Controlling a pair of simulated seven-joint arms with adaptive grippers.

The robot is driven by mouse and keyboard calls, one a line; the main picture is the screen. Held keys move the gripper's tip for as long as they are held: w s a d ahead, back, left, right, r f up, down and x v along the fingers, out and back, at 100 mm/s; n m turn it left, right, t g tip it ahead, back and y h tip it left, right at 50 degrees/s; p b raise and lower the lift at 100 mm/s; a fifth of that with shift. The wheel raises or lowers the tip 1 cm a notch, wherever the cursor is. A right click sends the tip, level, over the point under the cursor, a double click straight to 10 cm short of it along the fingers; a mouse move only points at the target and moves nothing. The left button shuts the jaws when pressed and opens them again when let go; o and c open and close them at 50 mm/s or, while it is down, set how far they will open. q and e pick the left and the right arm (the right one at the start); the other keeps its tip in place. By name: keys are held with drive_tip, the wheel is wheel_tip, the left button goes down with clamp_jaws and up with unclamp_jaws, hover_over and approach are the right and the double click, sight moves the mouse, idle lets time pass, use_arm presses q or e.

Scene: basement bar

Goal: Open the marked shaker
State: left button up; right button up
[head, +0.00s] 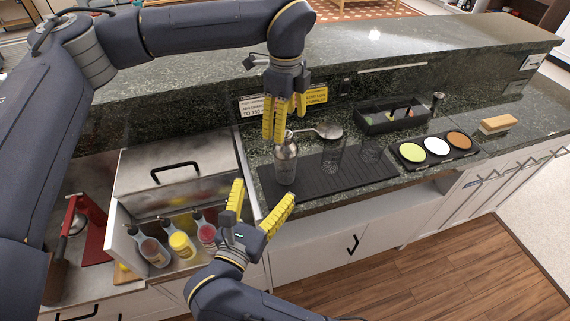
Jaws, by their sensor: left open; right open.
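A silver metal shaker (286,163) stands upright on the dark bar mat (340,182), near its left end. My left gripper (277,140) points down from above with its yellow fingers open. Its fingertips are at the shaker's upper left side and partly overlap its top in the picture. I cannot tell whether they touch it. My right gripper (262,196) is lower and in front, left of the shaker's base. Its yellow fingers are spread open and empty, pointing up. I cannot make out a mark on the shaker.
Clear glasses (332,160) stand right of the shaker on the mat. A spoon-like strainer (327,131) lies behind it. A black caddy (393,118) and a tray of coloured rimmers (437,146) are further right. Bottles (181,244) stand in the left well, near my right gripper.

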sight(281, 159)
drive_tip(key=x, duration=1.4)
drive_tip(key=shift+d, duration=0.15)
